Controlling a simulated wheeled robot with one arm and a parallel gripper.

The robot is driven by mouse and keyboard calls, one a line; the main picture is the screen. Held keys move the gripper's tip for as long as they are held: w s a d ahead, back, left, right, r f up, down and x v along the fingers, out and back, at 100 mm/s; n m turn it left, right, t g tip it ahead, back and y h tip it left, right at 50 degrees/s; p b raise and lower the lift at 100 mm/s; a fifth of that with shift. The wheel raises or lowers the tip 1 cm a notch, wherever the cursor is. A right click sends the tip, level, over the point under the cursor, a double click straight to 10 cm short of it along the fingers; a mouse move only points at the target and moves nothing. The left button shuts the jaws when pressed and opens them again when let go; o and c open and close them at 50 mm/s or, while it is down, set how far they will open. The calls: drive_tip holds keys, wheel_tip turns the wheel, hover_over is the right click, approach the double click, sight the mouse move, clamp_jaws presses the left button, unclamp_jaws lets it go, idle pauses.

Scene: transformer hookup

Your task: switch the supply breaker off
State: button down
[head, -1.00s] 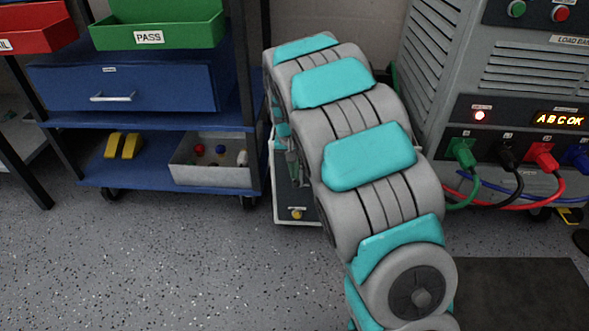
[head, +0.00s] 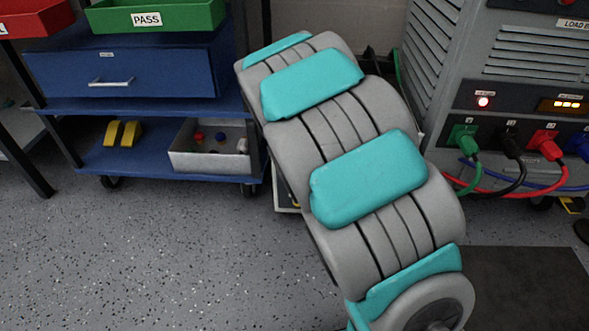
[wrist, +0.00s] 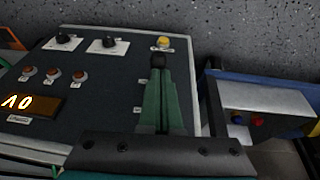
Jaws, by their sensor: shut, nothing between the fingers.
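In the wrist view a dark control panel (wrist: 98,85) in a pale frame lies below my gripper (wrist: 158,62). The green fingers are together with nothing between them, over the panel's right part. Two black rotary knobs (wrist: 110,43) and a yellow button (wrist: 162,42) sit along its far edge. Several orange-red round buttons or lamps (wrist: 53,74) and a lit display (wrist: 32,107) are at left. Small white labels stand beside the fingers; what lies under the fingers is hidden. I cannot tell which part is the supply breaker. In the head view my arm hides the gripper and most of the panel.
A blue cart (head: 130,75) with a grey bin (head: 208,158) stands at left; the bin also shows in the wrist view (wrist: 265,108). Speckled floor in front is clear.

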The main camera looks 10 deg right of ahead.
drive_tip(key=shift+s+f+t, duration=0.25)
drive_tip(key=shift+f+t, duration=0.15)
drive_tip(key=shift+s+a+f, duration=0.1)
drive_tip(key=shift+s+f, duration=0.05)
drive_tip(key=shift+f, duration=1.25)
drive_tip(key=shift+s+a+f, duration=0.1)
drive_tip(key=shift+f, duration=1.25)
drive_tip(key=shift+d+f, duration=0.1)
drive_tip(key=shift+f, duration=0.1)
drive_tip(key=shift+s+r, duration=0.1)
